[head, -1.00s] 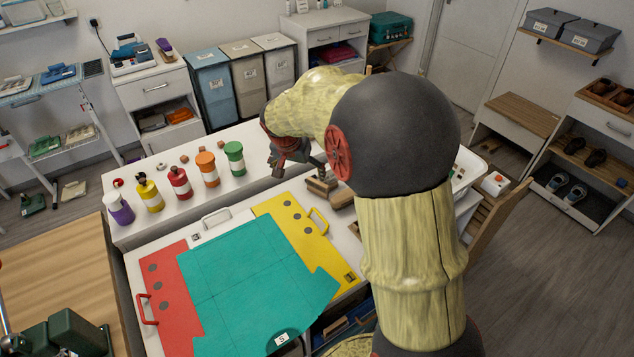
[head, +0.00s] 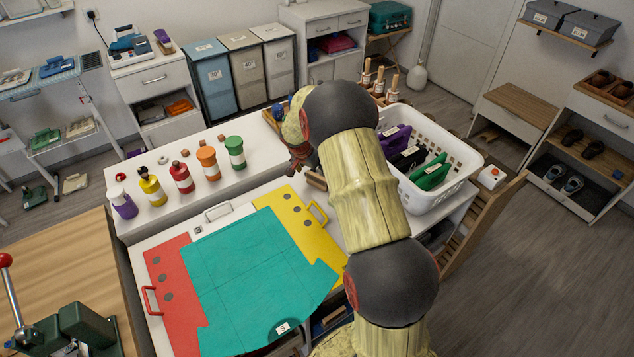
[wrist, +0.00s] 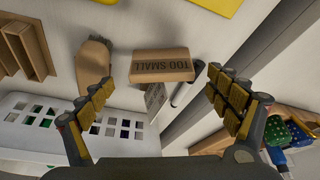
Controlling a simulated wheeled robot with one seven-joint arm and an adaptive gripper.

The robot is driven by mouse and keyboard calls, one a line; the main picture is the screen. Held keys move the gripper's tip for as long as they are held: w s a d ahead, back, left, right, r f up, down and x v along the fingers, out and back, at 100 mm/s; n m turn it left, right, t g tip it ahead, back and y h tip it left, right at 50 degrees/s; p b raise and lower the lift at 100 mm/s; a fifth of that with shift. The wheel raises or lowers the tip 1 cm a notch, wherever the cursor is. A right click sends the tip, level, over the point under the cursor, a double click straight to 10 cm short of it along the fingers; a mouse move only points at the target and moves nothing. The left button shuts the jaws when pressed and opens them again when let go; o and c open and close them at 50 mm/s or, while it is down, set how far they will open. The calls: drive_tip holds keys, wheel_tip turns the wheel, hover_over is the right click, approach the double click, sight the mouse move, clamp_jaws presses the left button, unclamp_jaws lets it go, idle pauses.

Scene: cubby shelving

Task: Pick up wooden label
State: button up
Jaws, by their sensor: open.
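The wooden label (wrist: 162,66) is a small tan block printed "TOO SMALL", at the upper middle of the wrist view. It lies on a white surface. My gripper (wrist: 162,92) is open, with one finger to each side of the picture and nothing between the pads. The label shows in the gap beyond the fingertips, apart from both. In the head view my gripper (head: 299,160) is small and partly hidden by my arm. A brown wooden piece (head: 316,180) shows just beside it; I cannot tell there whether it is the label.
A rounded tan wooden piece (wrist: 94,62) lies left of the label. A dark rod (wrist: 187,84) lies close on its right. A white basket (head: 455,170) with coloured items stands right of my arm. Several bottles (head: 182,178) line the raised ledge. A teal sheet (head: 250,275) covers the front.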

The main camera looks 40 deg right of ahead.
sight(316, 175)
drive_tip(key=x, duration=0.3)
drive_tip(key=shift+w+f, duration=0.15)
drive_tip(key=shift+f, duration=0.05)
drive_tip(key=c, duration=0.3)
drive_tip(key=c, duration=1)
drive_tip(key=shift+r, duration=0.1)
